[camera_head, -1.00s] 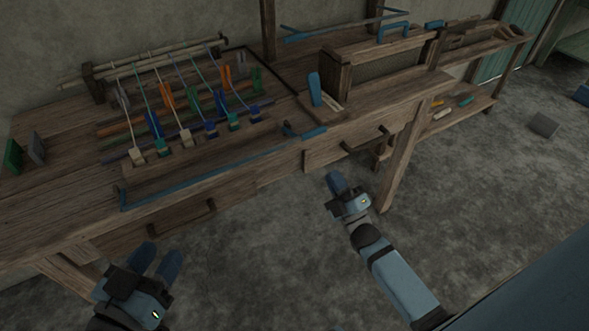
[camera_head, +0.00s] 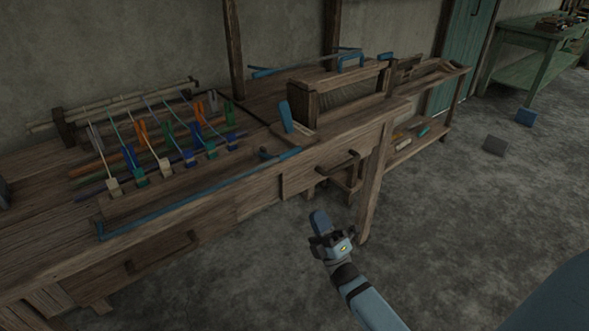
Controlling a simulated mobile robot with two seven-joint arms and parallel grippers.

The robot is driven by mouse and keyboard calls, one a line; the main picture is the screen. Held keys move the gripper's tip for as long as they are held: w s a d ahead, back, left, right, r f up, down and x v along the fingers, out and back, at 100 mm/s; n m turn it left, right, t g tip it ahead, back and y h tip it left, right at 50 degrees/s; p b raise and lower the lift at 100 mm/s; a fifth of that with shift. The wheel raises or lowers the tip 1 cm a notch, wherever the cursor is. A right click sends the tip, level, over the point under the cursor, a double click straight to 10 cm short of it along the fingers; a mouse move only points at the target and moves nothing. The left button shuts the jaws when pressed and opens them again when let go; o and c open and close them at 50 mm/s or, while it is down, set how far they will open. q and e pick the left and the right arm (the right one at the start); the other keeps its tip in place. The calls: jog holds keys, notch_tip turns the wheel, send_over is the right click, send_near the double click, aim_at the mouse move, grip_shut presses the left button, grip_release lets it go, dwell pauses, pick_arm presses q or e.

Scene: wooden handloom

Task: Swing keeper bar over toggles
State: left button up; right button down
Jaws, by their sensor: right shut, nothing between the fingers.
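The keeper bar (camera_head: 195,198) is a long thin blue bar along the front of the loom bench. The bar is not over the toggles. My right gripper (camera_head: 320,221) is shut and empty, below and right of the bar's right end, in front of the bench and apart from it. My left gripper is out of view.
A blue lever (camera_head: 286,117) rises beside the wooden reed frame (camera_head: 345,98). Coloured clips (camera_head: 197,120) stand behind the toggles. The floor (camera_head: 450,225) at the right is clear near the bench.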

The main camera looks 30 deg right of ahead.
pick_arm(q)
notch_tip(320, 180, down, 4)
jog(key=b, duration=0.1)
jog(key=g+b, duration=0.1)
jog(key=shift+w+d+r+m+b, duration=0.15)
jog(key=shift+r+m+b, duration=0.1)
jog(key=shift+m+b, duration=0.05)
pick_arm(e)
jog(key=x, duration=1.4)
